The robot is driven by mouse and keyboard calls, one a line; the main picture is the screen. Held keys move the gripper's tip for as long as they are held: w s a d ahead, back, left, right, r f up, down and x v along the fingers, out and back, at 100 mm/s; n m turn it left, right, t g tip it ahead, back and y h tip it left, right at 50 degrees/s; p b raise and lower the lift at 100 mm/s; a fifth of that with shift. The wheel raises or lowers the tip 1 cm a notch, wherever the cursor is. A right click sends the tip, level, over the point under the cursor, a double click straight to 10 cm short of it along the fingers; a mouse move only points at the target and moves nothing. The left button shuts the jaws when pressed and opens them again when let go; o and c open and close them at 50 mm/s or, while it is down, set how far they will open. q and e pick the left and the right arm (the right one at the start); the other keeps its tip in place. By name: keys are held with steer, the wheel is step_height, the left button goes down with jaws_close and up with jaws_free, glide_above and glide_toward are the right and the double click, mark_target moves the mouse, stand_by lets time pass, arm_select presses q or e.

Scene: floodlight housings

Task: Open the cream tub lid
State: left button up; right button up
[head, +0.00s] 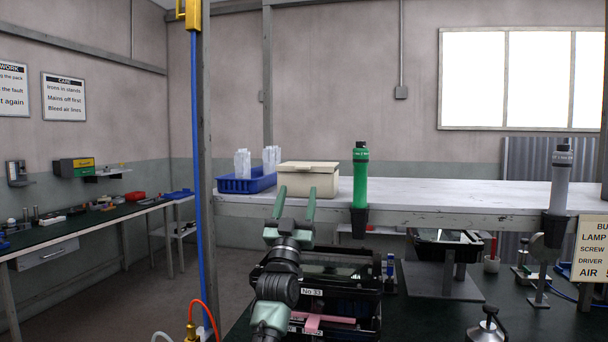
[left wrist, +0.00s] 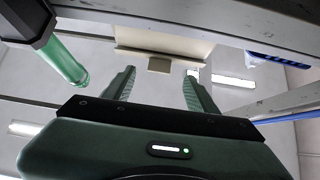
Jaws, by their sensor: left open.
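The cream tub (head: 326,188) stands on the white shelf, its lid (head: 309,166) lying shut on top. In the left wrist view the tub (left wrist: 185,45) shows ahead of the fingers, with a small darker tab (left wrist: 159,65) at its front edge. My left gripper (head: 297,190) is open and empty. Its fingers point at the tub's front, overlapping its lower part in the head view; no contact can be made out. In the left wrist view the fingertips (left wrist: 160,72) stand either side of the tab. My right gripper is not in view.
A blue crate (head: 232,186) with clear pieces sits left of the tub. A green torch-like tool (head: 360,178) hangs in a holder at the shelf edge, close right. The shelf (head: 450,192) is clear further right. A blue hose (head: 196,130) hangs at left.

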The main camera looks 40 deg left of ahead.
mark_target(302, 169)
arm_select(q)
steer(key=x, duration=0.1)
steer(key=p+x, duration=0.1)
steer(key=x, duration=0.3)
steer(key=shift+s+d+r+p, duration=0.2)
steer(key=shift+r+p, duration=0.15)
steer(key=shift+r, duration=0.2)
steer(key=shift+w+a+r, duration=0.1)
steer(key=shift+w+a, duration=0.15)
steer(key=shift+w, duration=0.05)
steer(key=shift+w+a+r, duration=0.1)
steer(key=shift+w, duration=0.05)
jaws_close()
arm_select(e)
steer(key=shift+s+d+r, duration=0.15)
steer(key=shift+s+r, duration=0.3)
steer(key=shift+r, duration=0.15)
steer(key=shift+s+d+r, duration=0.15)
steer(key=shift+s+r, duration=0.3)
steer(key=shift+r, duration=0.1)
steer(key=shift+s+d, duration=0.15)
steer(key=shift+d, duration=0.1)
